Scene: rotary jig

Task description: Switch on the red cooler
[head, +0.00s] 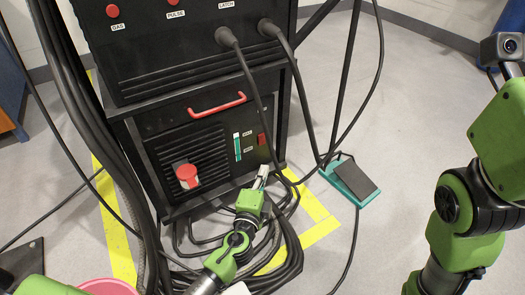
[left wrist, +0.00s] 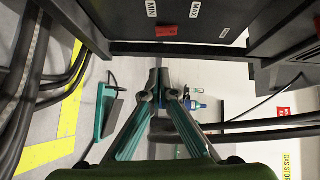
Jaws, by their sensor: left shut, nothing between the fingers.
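The cooler (head: 205,140) is the black lower unit in the rack, with a red handle (head: 217,105) and a red round knob (head: 187,173) on its front. A small red switch (head: 261,139) sits at the right of that front, beside a green level gauge (head: 237,147). The switch also shows in the left wrist view (left wrist: 166,31), near the MIN and MAX labels. My left gripper (head: 263,172) is shut and empty, a little below the switch, apart from it in the head view. Its closed fingertips (left wrist: 158,75) show in the wrist view. My right gripper is out of view.
A welder-like black unit (head: 180,50) with red buttons stands above the cooler. Thick cables (head: 285,255) lie on the floor before it. A green foot pedal (head: 350,182) is on the right, past yellow floor tape (head: 310,238). Open floor lies beyond.

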